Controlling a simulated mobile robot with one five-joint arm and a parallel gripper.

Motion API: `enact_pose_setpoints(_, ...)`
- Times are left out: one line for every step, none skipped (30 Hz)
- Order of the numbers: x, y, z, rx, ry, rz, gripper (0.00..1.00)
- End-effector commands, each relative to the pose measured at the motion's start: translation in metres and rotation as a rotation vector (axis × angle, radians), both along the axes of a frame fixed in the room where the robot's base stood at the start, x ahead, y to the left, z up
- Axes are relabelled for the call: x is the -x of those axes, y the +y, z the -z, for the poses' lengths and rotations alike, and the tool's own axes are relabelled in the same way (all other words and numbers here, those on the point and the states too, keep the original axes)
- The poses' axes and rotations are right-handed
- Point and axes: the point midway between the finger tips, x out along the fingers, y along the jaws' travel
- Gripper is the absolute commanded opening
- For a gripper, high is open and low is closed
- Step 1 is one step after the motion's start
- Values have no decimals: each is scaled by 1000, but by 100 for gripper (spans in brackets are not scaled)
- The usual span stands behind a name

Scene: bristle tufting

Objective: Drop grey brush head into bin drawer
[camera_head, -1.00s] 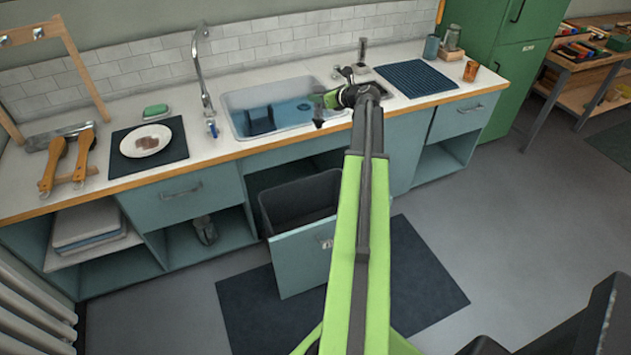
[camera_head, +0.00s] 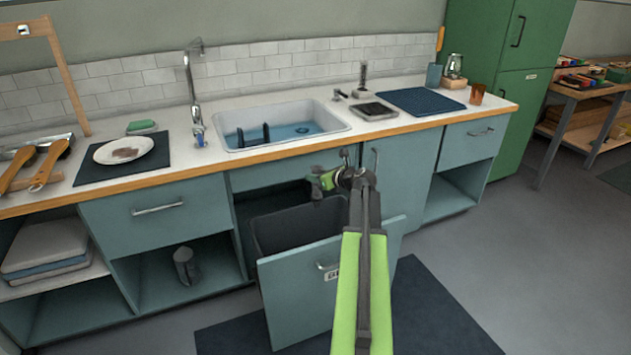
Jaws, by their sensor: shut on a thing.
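The bin drawer (camera_head: 300,290) is pulled out under the sink, with a teal front panel and an open dark grey bin (camera_head: 275,240) inside it. My gripper (camera_head: 317,188) is over the right rear part of the bin opening, in front of the cabinet. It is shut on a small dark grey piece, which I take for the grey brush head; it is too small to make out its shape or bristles. My arm hides part of the drawer's right side.
The sink (camera_head: 335,125) has dark upright pieces in bluish water. The counter's wooden front edge (camera_head: 300,150) runs above the drawer. A plate (camera_head: 108,153) lies on a dark mat to the left. A dark floor mat (camera_head: 440,310) lies below.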

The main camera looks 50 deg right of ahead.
Motion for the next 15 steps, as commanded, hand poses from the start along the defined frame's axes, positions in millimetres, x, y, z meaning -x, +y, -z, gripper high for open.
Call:
enact_pose_setpoints(0,0,11,0,0,0,0)
enact_pose_setpoints(0,0,15,0,0,0,0)
enact_pose_setpoints(0,0,21,0,0,0,0)
enact_pose_setpoints(0,0,25,0,0,0,0)
enact_pose_setpoints(0,0,30,0,0,0,0)
enact_pose_setpoints(0,0,36,0,0,-1,0)
enact_pose_setpoints(0,0,40,0,0,-1,0)
enact_pose_setpoints(0,0,44,0,0,-1,0)
enact_pose_setpoints(0,0,49,0,0,-1,0)
enact_pose_setpoints(0,0,51,0,0,-1,0)
enact_pose_setpoints(0,0,53,0,0,-1,0)
enact_pose_setpoints(-1,0,54,0,0,-1,0)
enact_pose_setpoints(-1,1,54,1,0,-1,0)
enact_pose_setpoints(-1,1,54,1,0,-1,0)
enact_pose_setpoints(-1,1,54,1,0,-1,0)
